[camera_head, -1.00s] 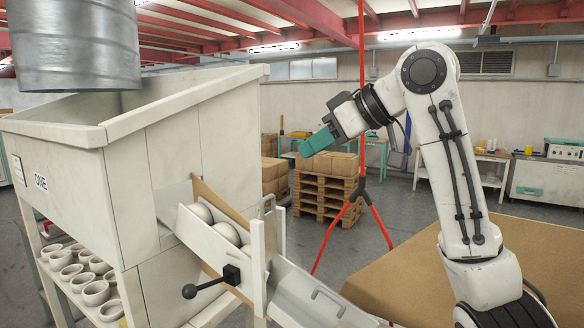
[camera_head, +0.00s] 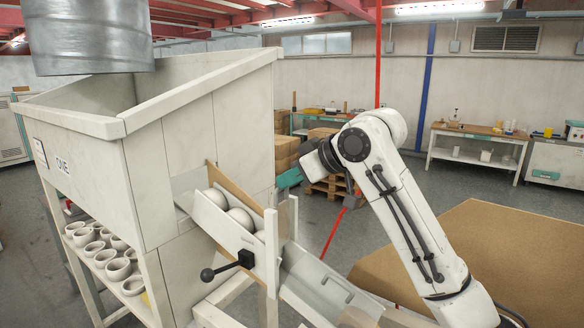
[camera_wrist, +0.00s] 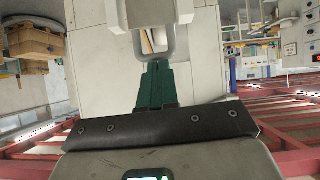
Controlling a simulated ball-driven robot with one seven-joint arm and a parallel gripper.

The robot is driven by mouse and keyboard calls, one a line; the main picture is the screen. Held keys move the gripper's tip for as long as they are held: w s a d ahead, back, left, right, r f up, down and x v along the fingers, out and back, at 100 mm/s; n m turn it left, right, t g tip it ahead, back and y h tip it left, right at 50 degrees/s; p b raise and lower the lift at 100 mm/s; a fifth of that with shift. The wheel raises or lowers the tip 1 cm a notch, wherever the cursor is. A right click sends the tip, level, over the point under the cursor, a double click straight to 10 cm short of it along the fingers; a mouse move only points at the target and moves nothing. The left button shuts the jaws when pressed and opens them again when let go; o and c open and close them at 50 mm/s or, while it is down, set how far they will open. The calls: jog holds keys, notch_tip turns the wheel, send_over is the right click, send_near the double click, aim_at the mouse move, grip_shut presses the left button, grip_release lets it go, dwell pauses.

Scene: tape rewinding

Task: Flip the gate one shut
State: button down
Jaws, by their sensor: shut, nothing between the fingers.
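The white hopper (camera_head: 95,165) marked ONE stands at left in the head view. Its sloping chute (camera_head: 222,232) holds white balls (camera_head: 240,218) above a white upright post (camera_head: 271,250). A black lever with a round knob (camera_head: 207,274) sticks out to the left from a black block on the chute's near side. My gripper (camera_head: 288,179) has teal fingers, just behind and right of the chute top, partly hidden by my wrist. In the wrist view my gripper (camera_wrist: 158,66) is shut and empty, pointing at a grey rounded loop (camera_wrist: 154,57). Whether it touches the loop I cannot tell.
White cups (camera_head: 118,268) stand on a shelf under the hopper. A grey metal drum (camera_head: 92,38) hangs above it. A clear-sided trough (camera_head: 325,285) runs down right from the chute. A brown board (camera_head: 480,250) lies at right. Pallets with boxes stand behind.

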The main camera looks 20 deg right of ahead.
aim_at(282, 221)
notch_tip(282, 221, down, 10)
jog(key=b, duration=0.4)
jog(key=shift+f, duration=0.25)
jog(key=shift+r+p, duration=0.5)
jog(key=shift+r, duration=0.15)
jog(key=r+p, duration=0.2)
jog(key=r, duration=0.1)
jog(key=shift+s+d+r+p, duration=0.15)
jog(key=shift+s+p, duration=0.2)
jog(key=shift+p, duration=0.05)
jog(key=b+v, duration=0.3)
jog(key=v, duration=0.7)
jog(key=shift+f, duration=0.25)
jog(key=shift+s+d, duration=0.1)
